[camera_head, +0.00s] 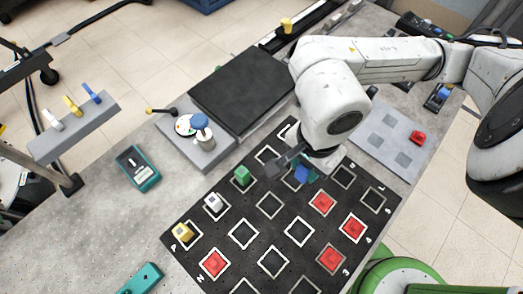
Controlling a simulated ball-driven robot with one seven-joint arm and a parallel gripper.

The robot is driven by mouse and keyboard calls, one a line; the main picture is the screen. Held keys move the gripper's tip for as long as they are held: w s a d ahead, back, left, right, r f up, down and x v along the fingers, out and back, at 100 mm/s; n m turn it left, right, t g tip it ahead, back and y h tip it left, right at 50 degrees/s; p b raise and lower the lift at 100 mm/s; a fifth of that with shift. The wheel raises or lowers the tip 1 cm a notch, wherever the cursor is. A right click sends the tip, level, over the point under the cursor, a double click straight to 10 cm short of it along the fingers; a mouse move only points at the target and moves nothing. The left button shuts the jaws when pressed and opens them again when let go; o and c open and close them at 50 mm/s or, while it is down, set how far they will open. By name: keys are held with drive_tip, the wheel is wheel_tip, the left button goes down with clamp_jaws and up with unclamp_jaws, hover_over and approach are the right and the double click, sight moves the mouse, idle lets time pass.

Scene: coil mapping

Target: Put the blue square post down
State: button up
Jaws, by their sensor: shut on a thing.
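My gripper (288,168) is at the end of the white arm, over the upper part of the black board (222,222). It is shut on the blue square post (304,174), which shows just below and right of the fingers. The post is over or near a white-outlined square; I cannot tell whether it touches the board. The arm's wrist hides part of the board behind it. The board has rows of white-outlined squares, and some are filled red, such as one (322,203) just right of the post.
A green post (242,175), a white post (213,202) and a yellow post (182,233) stand on the board's left side. A grey plate (397,135) with a red block (417,137) lies at the right. A black pad (240,90) and a blue-knobbed device (201,126) are behind.

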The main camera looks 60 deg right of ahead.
drive_tip(key=shift+w+f+b, duration=0.35)
drive_tip(key=shift+f+b, duration=0.25)
drive_tip(key=shift+b, duration=0.05)
drive_tip(key=shift+w+d+f+p, duration=0.1)
drive_tip(key=shift+w+d+f, duration=0.9)
drive_tip(key=shift+w+f, duration=0.95)
drive_tip(key=shift+w+d+f+p, duration=0.1)
drive_tip(key=shift+w+d+f, duration=0.85)
drive_tip(key=shift+w+f, duration=0.9)
drive_tip(key=shift+w+d+f+p, duration=0.1)
drive_tip(key=shift+w+d+f, duration=0.9)
drive_tip(key=shift+w+f, duration=0.95)
drive_tip(key=shift+s+f, duration=0.1)
drive_tip(key=shift+f, duration=0.1)
drive_tip(key=o, duration=1.1)
